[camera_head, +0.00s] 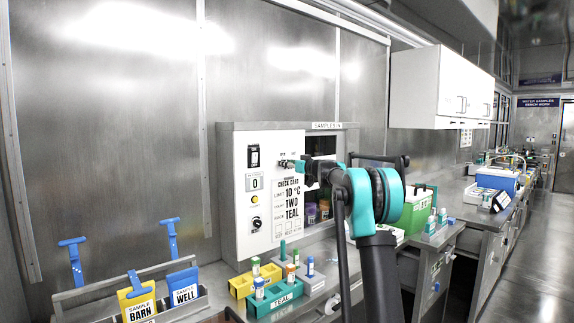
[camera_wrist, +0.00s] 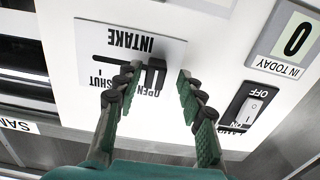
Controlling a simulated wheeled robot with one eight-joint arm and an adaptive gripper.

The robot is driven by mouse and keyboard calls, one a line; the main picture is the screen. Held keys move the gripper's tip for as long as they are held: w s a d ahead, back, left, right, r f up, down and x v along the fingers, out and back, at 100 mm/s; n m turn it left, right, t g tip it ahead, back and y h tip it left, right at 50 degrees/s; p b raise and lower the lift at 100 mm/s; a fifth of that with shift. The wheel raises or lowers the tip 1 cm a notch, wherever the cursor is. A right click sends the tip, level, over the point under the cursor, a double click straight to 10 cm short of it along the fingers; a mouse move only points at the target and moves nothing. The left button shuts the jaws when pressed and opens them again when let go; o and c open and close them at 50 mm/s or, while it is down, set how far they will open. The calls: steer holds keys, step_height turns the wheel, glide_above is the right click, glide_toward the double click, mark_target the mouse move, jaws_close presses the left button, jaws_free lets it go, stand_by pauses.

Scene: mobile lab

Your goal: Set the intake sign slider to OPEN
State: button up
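The intake sign (camera_wrist: 127,48) is a pale plate on the white panel, upside down in the wrist view. Its dark slot runs between the SHUT label at left and the OPEN label at right. The dark slider knob (camera_wrist: 153,74) stands at the OPEN end, partly over that label. My gripper (camera_wrist: 158,70) is open, its green fingers on either side of the knob. The left finger is close to the knob; I cannot tell whether it touches. A gap shows to the right finger. In the head view my gripper (camera_head: 290,164) is at the panel's upper right and hides the slider.
The white panel (camera_head: 265,205) also carries an ON/OFF switch (camera_wrist: 250,107), a counter (camera_wrist: 292,40) and a check card. An open hatch is beside it. Below are a yellow rack (camera_head: 240,285) and a teal rack (camera_head: 275,300) with vials. Sample pouches stand at lower left.

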steer(key=shift+d, duration=0.1)
steer(key=v, duration=1.2)
steer(key=s+a+f+m+g+h, duration=0.1)
steer(key=s+a+f+g+h, duration=0.15)
steer(key=s+f, duration=0.95)
steer(key=s+a+f+m+g+h, duration=0.1)
steer(key=s+a+f+g, duration=0.3)
steer(key=s+f, duration=0.85)
steer(key=s+d+f+m+g+h, duration=0.1)
steer(key=s+d+f+h, duration=0.1)
steer(key=s+f, duration=0.4)
steer(key=s+d+f+m+g+h, duration=0.1)
steer(key=s+d+f, duration=0.3)
steer(key=s, duration=1.1)
steer(key=s+d+f+m+g+h, duration=0.2)
steer(key=s+d+f+m+h, duration=0.1)
steer(key=s+f, duration=0.7)
steer(key=shift+d+h, duration=0.25)
steer(key=shift+h, duration=0.3)
steer(key=shift+s, duration=0.1)
